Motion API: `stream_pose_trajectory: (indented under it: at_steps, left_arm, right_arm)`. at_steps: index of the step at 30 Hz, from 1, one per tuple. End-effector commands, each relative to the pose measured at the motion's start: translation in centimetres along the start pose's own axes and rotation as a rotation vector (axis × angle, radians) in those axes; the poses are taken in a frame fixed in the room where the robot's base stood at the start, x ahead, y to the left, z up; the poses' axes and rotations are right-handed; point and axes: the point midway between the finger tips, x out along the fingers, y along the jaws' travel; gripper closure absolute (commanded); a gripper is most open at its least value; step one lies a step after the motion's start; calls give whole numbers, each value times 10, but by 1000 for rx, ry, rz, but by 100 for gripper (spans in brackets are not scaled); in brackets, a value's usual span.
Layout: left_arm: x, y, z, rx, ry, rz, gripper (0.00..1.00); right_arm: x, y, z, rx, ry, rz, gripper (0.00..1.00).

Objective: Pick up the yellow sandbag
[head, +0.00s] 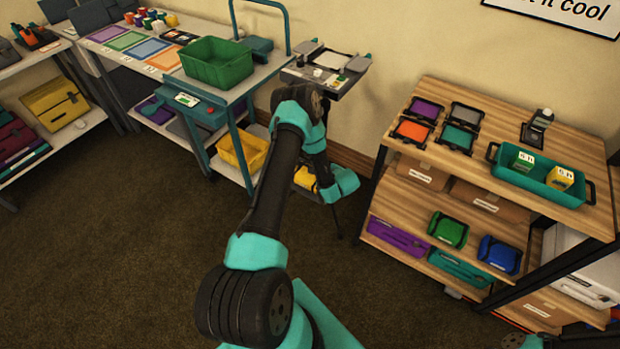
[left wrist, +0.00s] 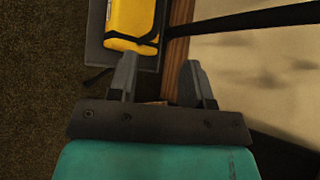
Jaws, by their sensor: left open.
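The yellow sandbag (head: 305,178), with a black strap, lies on a low grey shelf by the wall, partly hidden behind my left arm in the head view. In the left wrist view the sandbag (left wrist: 130,22) is at the top, cut off by the picture edge. My left gripper (left wrist: 158,70) is open and empty, its fingers pointing toward the shelf. The sandbag lies ahead of the fingers and to their left, apart from them. In the head view the fingertips are hidden. My right gripper is not in view.
A cart with a green bin (head: 216,64) and a yellow bin (head: 243,150) stands left of my arm. A wooden shelf unit (head: 375,205) with pouches and a teal tray (head: 530,182) stands right. A wooden skirting board (left wrist: 178,50) runs beside the sandbag's shelf. Carpet in front is clear.

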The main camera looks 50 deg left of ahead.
Motion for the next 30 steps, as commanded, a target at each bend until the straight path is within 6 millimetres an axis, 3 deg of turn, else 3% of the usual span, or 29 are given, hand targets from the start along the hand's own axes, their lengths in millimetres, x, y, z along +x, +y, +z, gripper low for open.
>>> stream_pose_trajectory:
  at_steps: [5, 21, 30]
  left_arm:
    - [17, 0, 0, -2, 0, 1, 55]
    - [106, 1, 0, -2, 0, 2, 55]
    - [121, 1, 0, 0, 1, 2, 55]
  right_arm:
    - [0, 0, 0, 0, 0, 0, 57]
    - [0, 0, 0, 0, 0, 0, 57]
    - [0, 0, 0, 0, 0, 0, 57]
